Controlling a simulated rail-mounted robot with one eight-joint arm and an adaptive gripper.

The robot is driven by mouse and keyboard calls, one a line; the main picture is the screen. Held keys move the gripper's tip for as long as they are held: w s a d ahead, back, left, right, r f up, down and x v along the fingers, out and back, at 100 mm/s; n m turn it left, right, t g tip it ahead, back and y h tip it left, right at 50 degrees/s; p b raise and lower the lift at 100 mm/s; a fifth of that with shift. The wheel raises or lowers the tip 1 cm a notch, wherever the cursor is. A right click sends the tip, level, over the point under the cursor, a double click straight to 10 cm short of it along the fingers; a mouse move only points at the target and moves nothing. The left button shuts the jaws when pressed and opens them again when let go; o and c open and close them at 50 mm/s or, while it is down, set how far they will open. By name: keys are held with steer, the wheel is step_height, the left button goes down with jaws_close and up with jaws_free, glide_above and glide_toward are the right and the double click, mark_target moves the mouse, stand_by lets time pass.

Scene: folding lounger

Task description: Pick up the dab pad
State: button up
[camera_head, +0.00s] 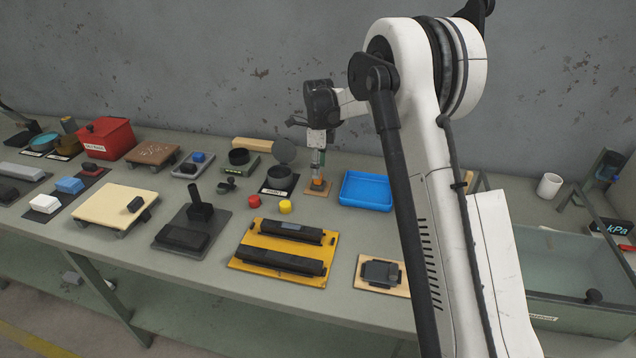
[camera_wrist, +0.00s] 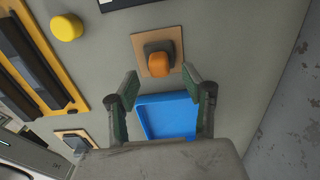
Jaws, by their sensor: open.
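A small block with an orange knob and a dark grey base, which I take to be the dab pad (camera_wrist: 160,64), sits on a square wooden board (camera_wrist: 139,42). In the head view the orange pad (camera_head: 318,183) is on the bench just left of the blue tray. My gripper (camera_head: 319,168) points down close above it. In the wrist view my gripper (camera_wrist: 159,83) has its two fingers spread wide, with nothing between them. The orange knob shows just beyond the fingertips, roughly centred on the gap. Whether a finger touches it cannot be told.
The blue tray (camera_head: 367,190) is empty, right beside the board. A dark round pot (camera_head: 281,178) stands close on the left. A yellow cylinder (camera_head: 285,207) and a red one (camera_head: 254,201) are in front. The grey wall (camera_head: 220,60) rises behind the bench.

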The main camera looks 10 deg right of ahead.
step_height(320, 180, down, 4)
steer(key=shift+a+f, duration=0.15)
steer(key=shift+f, duration=0.1)
steer(key=shift+c, duration=0.5)
jaws_close()
